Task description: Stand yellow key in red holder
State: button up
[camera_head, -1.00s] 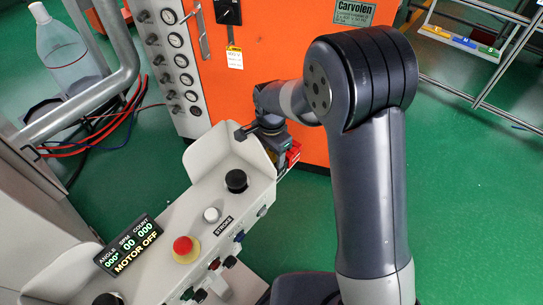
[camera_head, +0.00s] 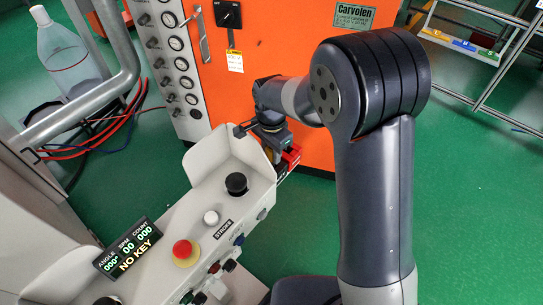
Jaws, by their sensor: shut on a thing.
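My gripper (camera_head: 270,138) is at the far end of the grey console (camera_head: 205,225), beside its raised end plate. Its fingers are small and mostly hidden by the wrist. A red block (camera_head: 290,157), which may be the red holder, shows just right of and below the wrist at the console's far end. It is partly hidden, and I cannot tell whether anything stands in it.
The console carries a black knob (camera_head: 236,183), a white button (camera_head: 211,217), a red emergency button (camera_head: 183,250) and a display (camera_head: 128,249) reading "NO KEY". An orange machine (camera_head: 290,70) stands close behind my wrist.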

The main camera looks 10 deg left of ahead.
notch_tip(320, 180, up, 8)
jog(key=shift+f, duration=0.25)
jog(key=shift+r+p, duration=2.15)
jog(key=shift+r, duration=0.8)
